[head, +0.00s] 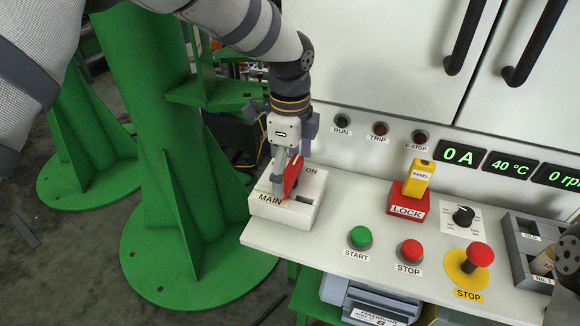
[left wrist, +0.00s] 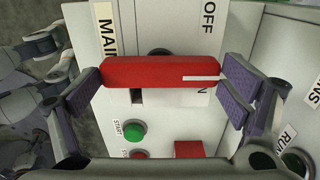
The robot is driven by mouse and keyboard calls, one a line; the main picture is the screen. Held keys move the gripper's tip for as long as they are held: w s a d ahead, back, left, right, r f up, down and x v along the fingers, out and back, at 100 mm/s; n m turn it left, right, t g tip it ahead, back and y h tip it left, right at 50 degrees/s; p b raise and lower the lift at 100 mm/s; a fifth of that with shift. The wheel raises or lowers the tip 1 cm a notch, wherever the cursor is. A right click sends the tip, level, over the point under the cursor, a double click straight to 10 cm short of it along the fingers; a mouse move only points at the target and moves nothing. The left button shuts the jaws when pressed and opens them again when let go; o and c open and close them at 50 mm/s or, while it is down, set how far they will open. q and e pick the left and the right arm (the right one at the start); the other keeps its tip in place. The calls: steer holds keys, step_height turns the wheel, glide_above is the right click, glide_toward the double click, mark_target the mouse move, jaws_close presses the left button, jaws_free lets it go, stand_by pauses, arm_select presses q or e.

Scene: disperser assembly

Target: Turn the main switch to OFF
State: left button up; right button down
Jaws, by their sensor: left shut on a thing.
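The main switch is a white box (head: 275,210) labelled MAIN, at the left end of the control shelf. Its red handle (head: 292,174) shows beside the ON label in the head view. My left gripper (head: 285,172) reaches down onto the box from above and is shut on the handle. In the left wrist view the red handle (left wrist: 150,72) lies level between the purple pads, gripped at its two ends. The white mark on its right end lies over the mostly covered ON label. The OFF label (left wrist: 209,18) is clear of the handle.
Right of the switch are a green START button (head: 360,238), a red STOP button (head: 410,250), a yellow-and-red LOCK (head: 407,203), a knob (head: 463,216) and a red emergency stop (head: 480,254). A green column (head: 150,130) stands at left. White cabinet doors rise behind.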

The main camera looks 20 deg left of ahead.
arm_select(q)
steer(key=n+p, duration=0.1)
steer(key=n, duration=0.2)
steer(key=shift+r+n, duration=0.15)
steer(key=shift+n, duration=0.15)
steer(key=n+p, duration=0.1)
steer(key=n, duration=0.3)
steer(key=shift+n, duration=0.3)
steer(key=n, duration=0.5)
steer(key=shift+p, duration=0.3)
steer(key=shift+f+n, duration=0.2)
steer(key=shift+n, duration=2.1)
arm_select(e)
steer(key=shift+t, duration=0.6)
steer(key=shift+w+r, duration=1.6)
steer(key=shift+r, duration=0.05)
arm_select(q)
steer(key=o, duration=0.9)
steer(key=shift+c, duration=0.2)
